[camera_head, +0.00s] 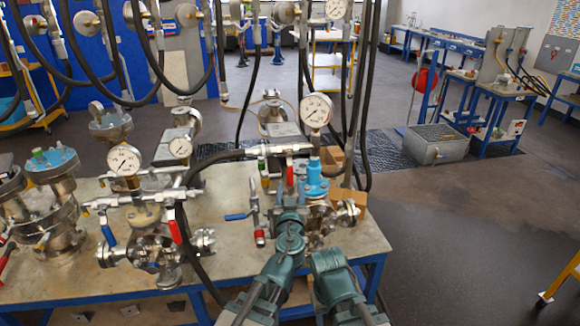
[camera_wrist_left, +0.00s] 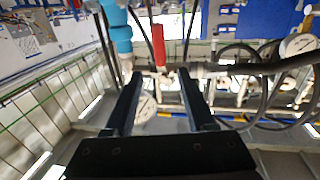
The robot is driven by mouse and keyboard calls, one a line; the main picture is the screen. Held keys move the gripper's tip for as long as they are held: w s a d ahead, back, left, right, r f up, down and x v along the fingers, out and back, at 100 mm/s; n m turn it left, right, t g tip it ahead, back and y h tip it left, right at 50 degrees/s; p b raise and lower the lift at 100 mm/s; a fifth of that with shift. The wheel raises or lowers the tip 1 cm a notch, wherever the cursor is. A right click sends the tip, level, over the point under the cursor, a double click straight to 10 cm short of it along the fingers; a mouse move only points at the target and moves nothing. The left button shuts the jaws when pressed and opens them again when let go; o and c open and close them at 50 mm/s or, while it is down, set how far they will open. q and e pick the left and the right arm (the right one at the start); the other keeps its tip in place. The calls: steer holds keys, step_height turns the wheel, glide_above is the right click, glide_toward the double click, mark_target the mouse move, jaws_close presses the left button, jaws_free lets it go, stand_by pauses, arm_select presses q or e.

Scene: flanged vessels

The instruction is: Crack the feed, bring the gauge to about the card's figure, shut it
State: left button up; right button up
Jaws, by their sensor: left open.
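A white-faced dial gauge (camera_head: 316,110) stands on the vessel with the blue fitting (camera_head: 313,180) at the right of the bench. A red valve lever (camera_head: 290,175) sits on the pipe left of that fitting. In the left wrist view the red lever (camera_wrist_left: 159,44) stands upright just beyond my left gripper (camera_wrist_left: 160,76), which is open and empty, with the lever between the lines of its fingers. In the head view my left gripper (camera_head: 290,212) is partly hidden by its own wrist. The needle reading is too small to tell. I cannot make out a card with a figure. My right gripper is not in view.
The steel bench (camera_head: 225,275) also carries a second vessel with a gauge (camera_head: 124,160), a red lever (camera_head: 175,231) and a blue lever (camera_head: 108,236). Black hoses (camera_head: 361,110) hang close around the right vessel. Open floor (camera_head: 470,250) lies to the right.

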mark_target(290, 170)
arm_select(q)
steer(key=w+a, duration=0.1)
steer(key=w, duration=1.1)
steer(key=shift+w, duration=0.3)
steer(key=shift+a, duration=0.1)
jaws_close()
stand_by(0.7)
